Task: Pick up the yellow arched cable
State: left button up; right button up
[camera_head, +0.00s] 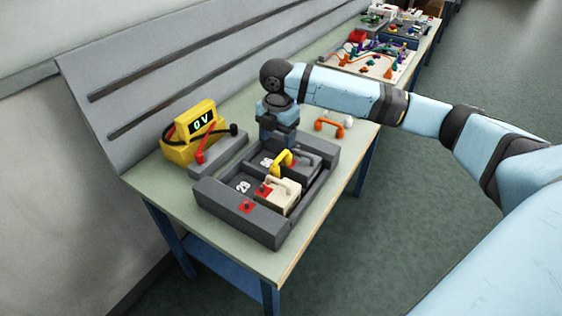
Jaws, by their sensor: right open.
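The yellow arched cable (282,159) shows as a small yellow arch in the grey tank block (263,229), near the label 30. My right gripper (268,139) points down just behind and left of the yellow cable, close above the far part of the block. Its jaws are open, and I see nothing held in them. The fingertips are small and dark here, so I cannot tell whether they touch anything. My left gripper is out of view.
A cream module with a handle (282,197) sits in the block beside the label 29. A yellow meter reading 0V (188,133) stands at left. An orange handle (329,125) lies behind. More coloured parts fill the table's (168,202) far end. A sloped grey panel borders the left.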

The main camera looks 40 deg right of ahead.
aim_at(276, 161)
notch_tip(276, 161, down, 6)
jog(key=shift+f, duration=0.1)
jog(key=shift+w+a+f+p, duration=0.1)
jog(key=shift+a+f+p, duration=0.1)
jog(key=shift+f, duration=1.1)
jog(key=shift+a+f+p, duration=0.15)
jog(key=shift+f, duration=1.15)
jog(key=c, duration=1)
